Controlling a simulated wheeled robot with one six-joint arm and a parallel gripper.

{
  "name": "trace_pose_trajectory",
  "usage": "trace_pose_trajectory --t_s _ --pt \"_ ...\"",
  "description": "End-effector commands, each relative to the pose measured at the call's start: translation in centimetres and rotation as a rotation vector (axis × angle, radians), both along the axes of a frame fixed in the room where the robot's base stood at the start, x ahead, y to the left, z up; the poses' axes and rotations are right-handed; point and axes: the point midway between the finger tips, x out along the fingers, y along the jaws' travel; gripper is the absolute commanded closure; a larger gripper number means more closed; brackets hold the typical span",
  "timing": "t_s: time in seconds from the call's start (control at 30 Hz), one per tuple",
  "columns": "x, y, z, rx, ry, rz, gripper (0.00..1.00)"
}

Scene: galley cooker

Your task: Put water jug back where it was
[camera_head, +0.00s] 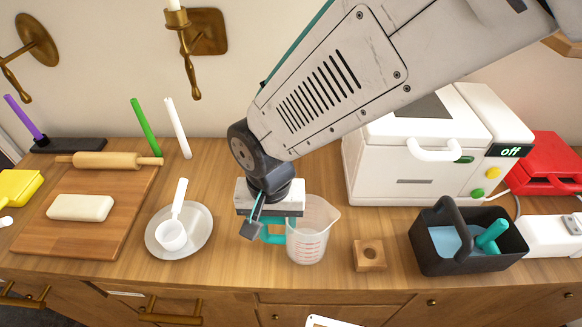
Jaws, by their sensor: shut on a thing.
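The water jug (313,232) is a clear measuring jug with red markings and a teal handle (274,233). It is upright at the middle of the wooden counter, near the front edge. My gripper (260,226) is to the left of the jug, shut on its teal handle. I cannot tell whether the jug's base touches the counter or is just above it. The gripper body hides part of the handle and the fingers.
A metal plate (197,240) with a white scoop (172,236) lies left of the jug. A small wooden block (369,255) and a dark caddy (450,262) are to the right. A white cooker (412,172) stands behind right. A cutting board (80,228) is at left.

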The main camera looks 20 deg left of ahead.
Motion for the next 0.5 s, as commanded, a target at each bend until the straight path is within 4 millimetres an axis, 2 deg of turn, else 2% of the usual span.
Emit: trace_pose_trajectory --t_s 0.07,0.1,0.17,0.5 --pt "-0.02 0.0 -0.22 -0.001 0.001 0.0 0.84" --pt "-0.01 0.0 -0.25 0.0 0.0 0.0 0.4" --pt "-0.01 0.01 -0.23 0.0 0.0 0.0 0.24" --pt "-0.01 0.03 0.09 0.001 -0.001 0.0 0.24"
